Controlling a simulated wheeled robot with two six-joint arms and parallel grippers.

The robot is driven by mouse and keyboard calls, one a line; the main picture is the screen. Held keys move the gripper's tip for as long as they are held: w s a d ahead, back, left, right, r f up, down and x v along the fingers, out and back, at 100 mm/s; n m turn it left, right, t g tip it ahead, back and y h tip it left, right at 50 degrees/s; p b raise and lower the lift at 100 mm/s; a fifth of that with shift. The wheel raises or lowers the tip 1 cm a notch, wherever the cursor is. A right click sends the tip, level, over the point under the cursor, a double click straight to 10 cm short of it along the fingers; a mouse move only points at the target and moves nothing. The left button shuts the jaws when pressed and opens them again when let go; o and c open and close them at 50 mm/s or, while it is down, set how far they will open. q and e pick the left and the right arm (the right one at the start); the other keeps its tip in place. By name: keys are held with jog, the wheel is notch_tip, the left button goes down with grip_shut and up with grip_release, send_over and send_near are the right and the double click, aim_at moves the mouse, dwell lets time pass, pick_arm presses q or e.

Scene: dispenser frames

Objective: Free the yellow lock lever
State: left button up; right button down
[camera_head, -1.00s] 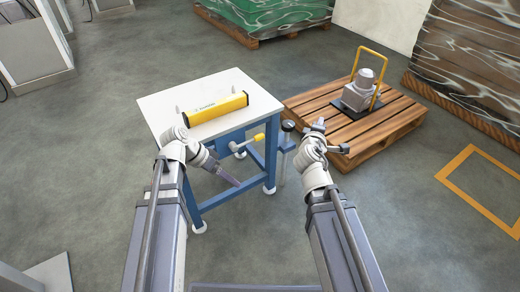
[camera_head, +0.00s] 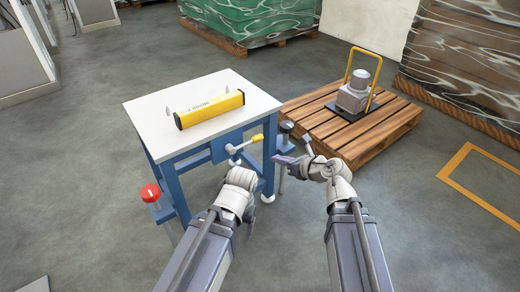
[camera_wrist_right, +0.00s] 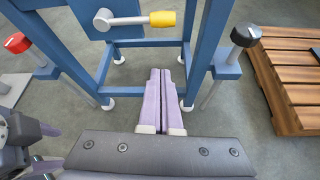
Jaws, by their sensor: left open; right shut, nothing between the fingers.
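The yellow lock lever (camera_head: 257,138) sticks out to the right from a grey pivot on the front of the blue table frame. In the right wrist view the lever (camera_wrist_right: 162,19) lies level at the top, ahead of my right gripper (camera_wrist_right: 160,72). The right gripper's fingers are shut together, empty and apart from the lever. In the head view my right gripper (camera_head: 280,160) points left, just below and right of the lever. My left gripper (camera_wrist_right: 48,146) is open at the left edge of the right wrist view; its fingers are mostly hidden in the head view.
A yellow bar (camera_head: 209,109) lies on the white tabletop (camera_head: 150,110). A red-topped post (camera_head: 150,193) and a black-topped post (camera_head: 286,127) flank the table. A wooden pallet (camera_head: 375,133) with a grey machine (camera_head: 354,94) stands right. Open floor lies left.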

jog(key=shift+s+f, duration=0.1)
jog(key=shift+f, duration=0.05)
jog(key=b+x, duration=0.5)
jog(key=x, duration=0.5)
jog(key=shift+w+r+p, duration=0.15)
jog(key=shift+r+p, duration=0.85)
jog(key=shift+p, duration=0.1)
jog(key=shift+w+r+p, duration=0.2)
jog(key=shift+r+p, duration=0.75)
jog(key=shift+p, duration=0.1)
jog(key=shift+d, duration=0.1)
